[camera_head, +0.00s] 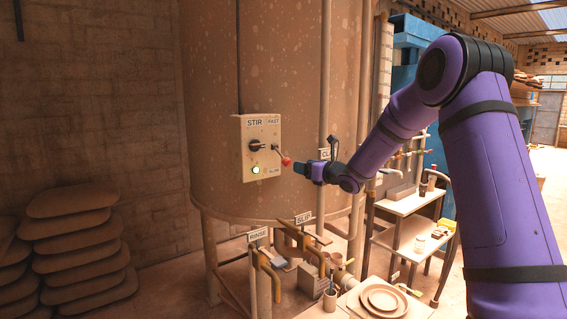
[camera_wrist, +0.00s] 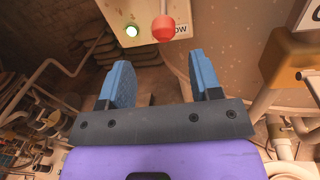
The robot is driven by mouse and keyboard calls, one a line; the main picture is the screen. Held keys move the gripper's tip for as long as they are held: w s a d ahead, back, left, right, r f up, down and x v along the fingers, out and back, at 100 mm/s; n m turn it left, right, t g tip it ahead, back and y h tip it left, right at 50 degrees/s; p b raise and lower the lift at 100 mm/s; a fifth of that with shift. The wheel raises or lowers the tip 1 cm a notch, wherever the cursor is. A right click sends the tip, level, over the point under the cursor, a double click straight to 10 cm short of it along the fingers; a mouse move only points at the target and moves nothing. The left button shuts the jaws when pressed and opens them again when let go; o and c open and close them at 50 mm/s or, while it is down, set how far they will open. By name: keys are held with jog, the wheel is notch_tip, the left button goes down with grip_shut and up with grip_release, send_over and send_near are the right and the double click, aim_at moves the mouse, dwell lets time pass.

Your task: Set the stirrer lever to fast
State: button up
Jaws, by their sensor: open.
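The stirrer panel (camera_head: 260,150) is a cream plate on the large tank, marked STIR, with FAST near its upper right and smaller lettering at its lower right. The stirrer lever (camera_head: 282,156) has a red knob and slopes down to the right. Its red knob (camera_wrist: 163,27) also shows in the wrist view, in front of the panel's lower edge. My gripper (camera_head: 297,167) is just right of the knob in the head view. In the wrist view my gripper (camera_wrist: 160,75) has its two blue fingers apart and empty, with the knob beyond and between their tips. No contact shows.
The panel also has a black rotary knob (camera_head: 257,146) and a lit green lamp (camera_head: 255,170). Pipes with RINSE (camera_head: 258,235) and SLIP signs stand below the tank. A stand with plates (camera_head: 384,300) is at the lower front. Stacked sacks (camera_head: 80,245) lie at left.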

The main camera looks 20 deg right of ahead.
jog(key=x, duration=1.1)
jog(key=shift+d+f, duration=0.1)
jog(key=shift+d, duration=0.1)
grip_shut()
